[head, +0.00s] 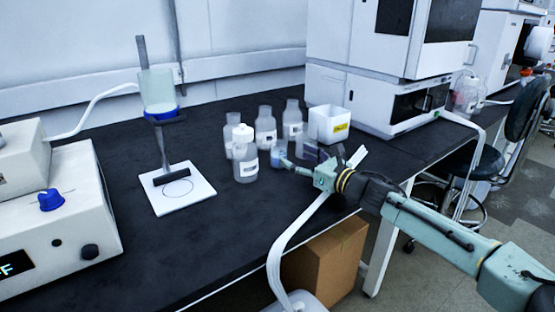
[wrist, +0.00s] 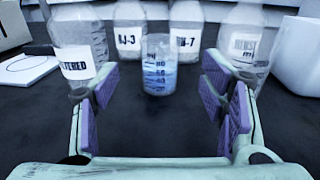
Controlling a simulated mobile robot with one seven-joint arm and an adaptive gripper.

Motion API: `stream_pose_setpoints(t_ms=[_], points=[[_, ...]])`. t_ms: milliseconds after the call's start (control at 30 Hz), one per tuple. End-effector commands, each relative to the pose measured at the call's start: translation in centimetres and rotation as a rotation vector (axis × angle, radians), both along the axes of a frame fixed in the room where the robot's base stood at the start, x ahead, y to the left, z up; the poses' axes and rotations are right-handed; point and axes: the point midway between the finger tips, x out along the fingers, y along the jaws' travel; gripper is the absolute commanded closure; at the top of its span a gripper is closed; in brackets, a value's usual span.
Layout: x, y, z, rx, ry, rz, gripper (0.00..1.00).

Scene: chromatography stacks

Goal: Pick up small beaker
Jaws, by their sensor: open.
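The small beaker (wrist: 158,66) is clear, with dark graduation marks and pale blue liquid. It stands upright on the black bench, centred just ahead of my gripper (wrist: 160,85) in the wrist view. My gripper's purple-padded fingers are spread wide, one to each side, with a clear gap to the beaker. I cannot tell whether the fingertips reach past its near side. In the head view the beaker (head: 277,153) is small and partly hard to make out beside the bottles, with my gripper (head: 300,155) close to its right.
Labelled bottles crowd close behind and left of the beaker, including one marked filtered (wrist: 75,62). A white bin (head: 328,125) stands behind right. A stand on a white plate (head: 180,192) is at left. Bare bench (head: 150,255) lies in front.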

Motion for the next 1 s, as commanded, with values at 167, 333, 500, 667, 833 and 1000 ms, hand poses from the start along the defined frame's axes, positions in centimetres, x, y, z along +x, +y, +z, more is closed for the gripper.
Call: stream_pose_setpoints(t_ms=[167, 333, 500, 667, 833, 1000], points=[[1.7, 1.6, 0.1, 0.001, 0.001, 0.002, 0.34], [2.6, 2.5, 0.4, 0.0, 0.0, 0.003, 0.34], [4.4, 4.3, 1.1, -0.001, -0.001, 0.004, 0.34], [5.7, 5.3, 0.9, 0.001, -0.001, 0.001, 0.34], [5.8, 5.4, 0.8, 0.002, -0.002, 0.0, 0.34], [5.8, 5.4, 0.8, 0.003, -0.001, 0.001, 0.4]])
